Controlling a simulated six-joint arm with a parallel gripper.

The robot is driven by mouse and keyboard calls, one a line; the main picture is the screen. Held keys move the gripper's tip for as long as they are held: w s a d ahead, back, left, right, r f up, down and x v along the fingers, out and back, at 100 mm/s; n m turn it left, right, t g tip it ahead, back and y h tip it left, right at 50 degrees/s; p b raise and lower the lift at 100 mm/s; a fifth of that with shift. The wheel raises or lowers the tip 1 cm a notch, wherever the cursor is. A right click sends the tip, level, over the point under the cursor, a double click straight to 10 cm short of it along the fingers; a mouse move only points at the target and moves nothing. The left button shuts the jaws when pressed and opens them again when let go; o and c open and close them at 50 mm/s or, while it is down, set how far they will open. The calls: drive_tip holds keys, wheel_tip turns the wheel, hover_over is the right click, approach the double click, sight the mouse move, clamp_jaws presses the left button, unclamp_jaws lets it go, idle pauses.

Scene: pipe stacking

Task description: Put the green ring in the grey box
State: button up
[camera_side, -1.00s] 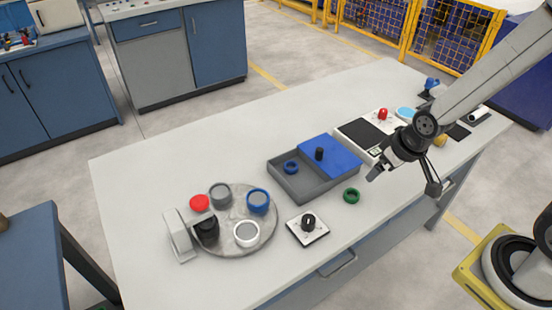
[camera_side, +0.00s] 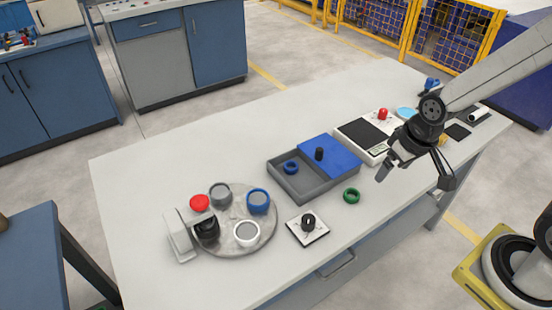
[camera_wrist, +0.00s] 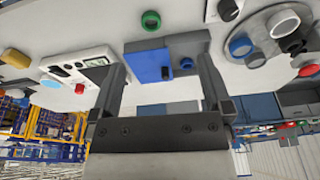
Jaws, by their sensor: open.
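The green ring (camera_side: 351,196) lies on the light table near its front edge, to the right of the grey box. It also shows at the top of the wrist view (camera_wrist: 151,20). The grey box (camera_side: 300,187) stands on the table with a blue lid part (camera_side: 335,153) over its back right side. A blue ring (camera_side: 291,167) lies inside the open compartment. A black knob (camera_side: 319,154) stands on the blue part. My gripper (camera_side: 385,170) is open and empty, above the table to the right of the green ring. Its two fingers (camera_wrist: 160,75) stand apart in the wrist view.
A round plate (camera_side: 232,233) at left holds several rings or cups, with a pale block beside it. A black knob on a white base (camera_side: 308,227) stands in front of the box. A white device with a red button (camera_side: 383,114) stands behind my gripper.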

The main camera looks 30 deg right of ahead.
drive_tip(key=w+d+f+m+g+y, duration=0.25)
drive_tip(key=w+f+m, duration=0.35)
drive_tip(key=m, duration=0.3)
drive_tip(key=m+y, duration=0.2)
drive_tip(key=m, duration=0.6)
approach(354, 190)
drive_tip(key=shift+s+a+f, duration=0.35)
drive_tip(key=shift+a+f, duration=0.25)
drive_tip(key=shift+a, duration=0.25)
drive_tip(key=shift+x, duration=1.35)
drive_tip(key=shift+a, duration=0.1)
drive_tip(key=shift+x, duration=2.55)
drive_tip(key=c, duration=1.3)
drive_tip(key=shift+r, duration=0.25)
drive_tip(key=shift+c, duration=0.2)
